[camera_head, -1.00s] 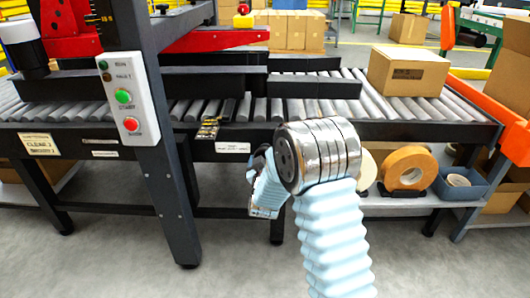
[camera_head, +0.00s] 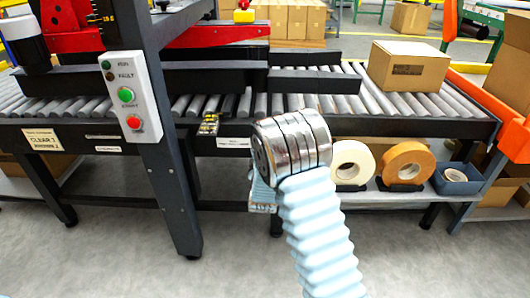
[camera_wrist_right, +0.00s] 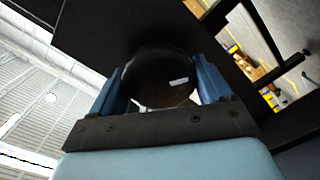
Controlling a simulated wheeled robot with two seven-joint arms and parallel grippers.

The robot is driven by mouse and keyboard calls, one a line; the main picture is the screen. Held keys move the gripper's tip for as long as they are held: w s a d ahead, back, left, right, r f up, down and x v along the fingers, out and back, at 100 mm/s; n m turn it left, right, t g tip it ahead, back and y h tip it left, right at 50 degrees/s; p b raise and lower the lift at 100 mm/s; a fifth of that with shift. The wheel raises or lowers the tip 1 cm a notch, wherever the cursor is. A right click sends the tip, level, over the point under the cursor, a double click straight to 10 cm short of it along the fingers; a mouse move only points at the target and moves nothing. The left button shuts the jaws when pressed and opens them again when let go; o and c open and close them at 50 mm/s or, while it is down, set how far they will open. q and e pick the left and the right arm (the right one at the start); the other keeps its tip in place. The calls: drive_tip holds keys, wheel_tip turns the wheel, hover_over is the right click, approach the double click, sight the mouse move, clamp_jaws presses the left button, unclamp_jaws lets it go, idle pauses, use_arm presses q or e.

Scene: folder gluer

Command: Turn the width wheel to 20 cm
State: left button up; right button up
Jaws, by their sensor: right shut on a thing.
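The width wheel, a dark round knob (camera_wrist_right: 160,78) with a small pale mark, fills the middle of the right wrist view. My right gripper (camera_wrist_right: 163,85) has its two blue fingers on either side of it, shut on it. In the head view my right arm comes up from below in front of the machine's front rail; its silver joint hides the wheel and most of the hand. A small brass-coloured part (camera_head: 208,124) sits on the rail left of the arm. No width reading is legible. My left gripper is not in view.
A control panel (camera_head: 133,97) with green and red buttons stands on a dark post left of my arm. A cardboard box (camera_head: 408,66) rests on the roller conveyor. Tape rolls (camera_head: 405,165) and a blue bin (camera_head: 460,178) sit on the lower shelf at right.

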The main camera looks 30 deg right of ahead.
drive_tip(key=o, duration=1)
drive_tip(key=shift+s+a, duration=0.1)
drive_tip(key=v, duration=1.3)
drive_tip(key=shift+s+a+r, duration=0.1)
drive_tip(key=shift+s, duration=0.2)
